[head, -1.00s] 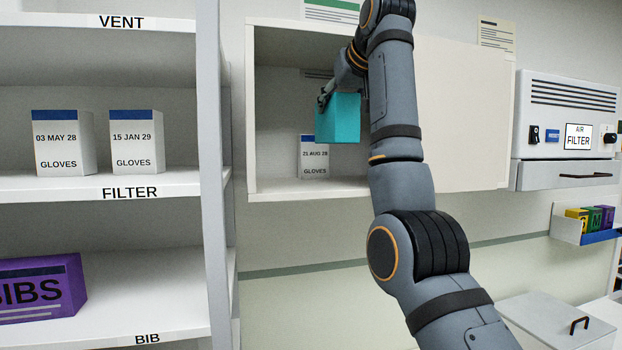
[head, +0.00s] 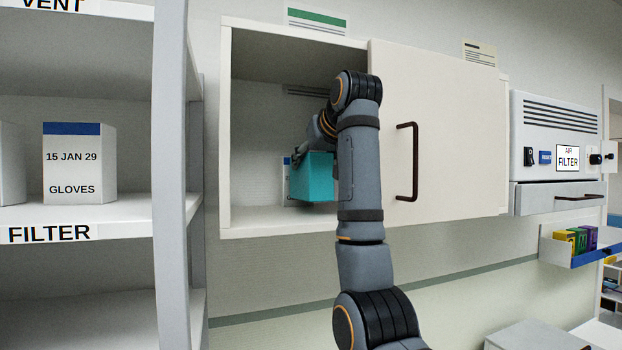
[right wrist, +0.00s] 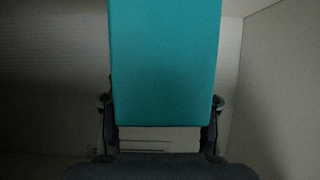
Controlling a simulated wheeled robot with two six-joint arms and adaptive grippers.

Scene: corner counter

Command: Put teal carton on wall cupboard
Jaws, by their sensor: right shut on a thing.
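The teal carton (head: 313,178) is held by my right gripper (head: 299,158) inside the open left part of the wall cupboard (head: 290,224). The carton hangs a little above the cupboard floor, as far as I can tell. In the right wrist view the teal carton (right wrist: 163,65) fills the middle, between the two fingers of my right gripper (right wrist: 162,110), which are shut on its sides. A white glove box (head: 287,188) stands behind the carton and is mostly hidden by it. My left gripper is not in view.
The cupboard's sliding door (head: 440,140) with a brown handle covers the right part. An open shelf unit (head: 170,150) with glove boxes (head: 78,165) stands at left. An air filter unit (head: 555,145) hangs at right. Free cupboard floor shows left of the carton.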

